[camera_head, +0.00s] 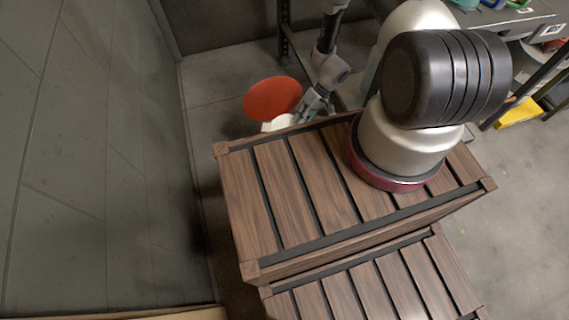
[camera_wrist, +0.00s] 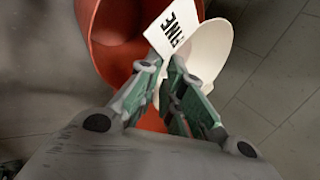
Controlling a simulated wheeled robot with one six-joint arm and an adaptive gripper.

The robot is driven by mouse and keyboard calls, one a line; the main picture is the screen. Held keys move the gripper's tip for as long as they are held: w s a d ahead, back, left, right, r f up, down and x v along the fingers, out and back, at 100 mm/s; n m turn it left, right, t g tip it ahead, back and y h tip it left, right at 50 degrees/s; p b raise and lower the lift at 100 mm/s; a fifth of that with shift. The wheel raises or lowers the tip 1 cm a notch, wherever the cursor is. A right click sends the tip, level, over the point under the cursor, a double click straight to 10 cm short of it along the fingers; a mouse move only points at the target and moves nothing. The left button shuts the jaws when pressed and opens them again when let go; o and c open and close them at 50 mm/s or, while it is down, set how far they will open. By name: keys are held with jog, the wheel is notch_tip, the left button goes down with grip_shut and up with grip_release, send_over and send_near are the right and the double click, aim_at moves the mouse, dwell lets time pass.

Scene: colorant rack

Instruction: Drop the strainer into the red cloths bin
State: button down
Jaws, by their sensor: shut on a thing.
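The white strainer (camera_wrist: 210,48) is a paper cone with a flat tab (camera_wrist: 172,25) printed with dark lettering. My gripper (camera_wrist: 166,72) is shut on it, and the cone hangs to the right of the fingers. The red bin (camera_wrist: 104,45) lies beyond the fingers in the wrist view. The strainer overlaps its right side there, and the cone reaches past the rim. In the head view, the red bin (camera_head: 268,98) shows as a red oval behind the wooden top. My gripper (camera_head: 313,106) is right of it, with the strainer (camera_head: 276,123) at its near edge. Height above the bin is unclear.
A slatted wooden crate (camera_head: 320,190) stands in front, with a second one (camera_head: 385,285) below it. A grey wall (camera_head: 90,150) runs along the left. A metal rack post (camera_head: 285,40) stands behind my arm. Grey floor (camera_head: 225,85) is bare left of the bin.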

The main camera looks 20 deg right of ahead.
jog(key=shift+f, duration=1.4)
jog(key=c, duration=1.5)
grip_release()
jog(key=v, duration=0.7)
jog(key=shift+d+r, duration=0.15)
jog(key=shift+r, duration=0.1)
